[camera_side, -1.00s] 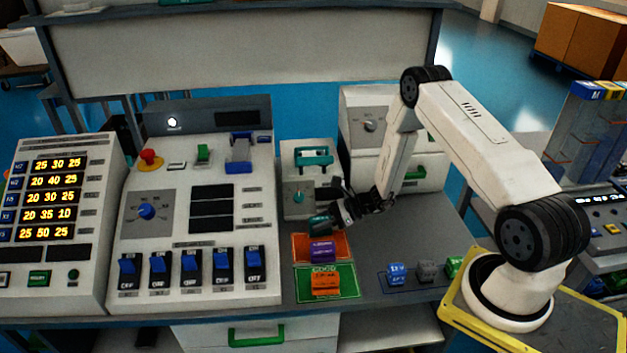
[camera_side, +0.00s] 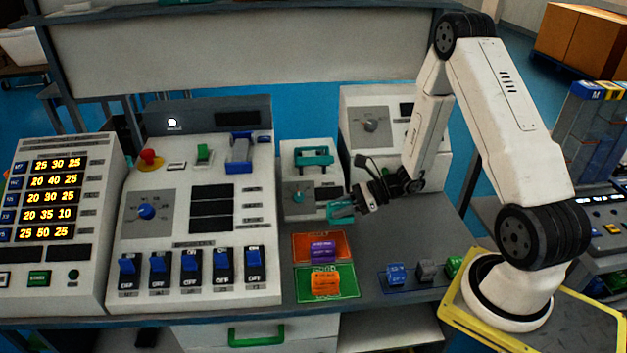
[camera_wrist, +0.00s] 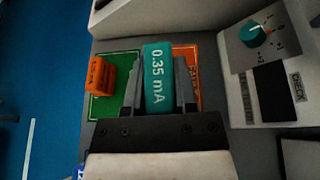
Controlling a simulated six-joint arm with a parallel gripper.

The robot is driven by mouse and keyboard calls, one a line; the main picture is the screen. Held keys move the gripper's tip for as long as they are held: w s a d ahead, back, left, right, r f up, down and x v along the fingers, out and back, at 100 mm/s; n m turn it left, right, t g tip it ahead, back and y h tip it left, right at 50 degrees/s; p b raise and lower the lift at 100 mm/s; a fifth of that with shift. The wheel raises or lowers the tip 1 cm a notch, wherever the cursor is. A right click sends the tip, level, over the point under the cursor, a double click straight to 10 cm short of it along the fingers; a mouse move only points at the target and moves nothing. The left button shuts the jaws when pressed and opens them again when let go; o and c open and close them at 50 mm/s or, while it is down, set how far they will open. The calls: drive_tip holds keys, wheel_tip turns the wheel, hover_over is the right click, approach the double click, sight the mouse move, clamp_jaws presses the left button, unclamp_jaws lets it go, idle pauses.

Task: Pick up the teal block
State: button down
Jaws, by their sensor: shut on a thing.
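The teal block (camera_wrist: 157,78) carries the white marking "0.35 mA" and sits between the two fingers of my gripper (camera_wrist: 158,85) in the wrist view. My gripper is shut on it. The block's underside is hidden in the wrist view.
A purple block (camera_side: 322,248) lies on an orange pad (camera_side: 301,247), and an orange block (camera_side: 325,283) lies on a green pad (camera_side: 346,290). Blue (camera_side: 396,274), grey (camera_side: 427,270) and green (camera_side: 454,265) blocks stand at the table's front right. White panels with switches stand to the left.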

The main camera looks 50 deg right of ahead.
drive_tip(key=s+a+r, duration=0.1)
drive_tip(key=s+r, duration=0.2)
drive_tip(key=s, duration=0.4)
drive_tip(key=shift+a+r, duration=0.1)
drive_tip(key=shift+w, duration=0.15)
idle(0.4)
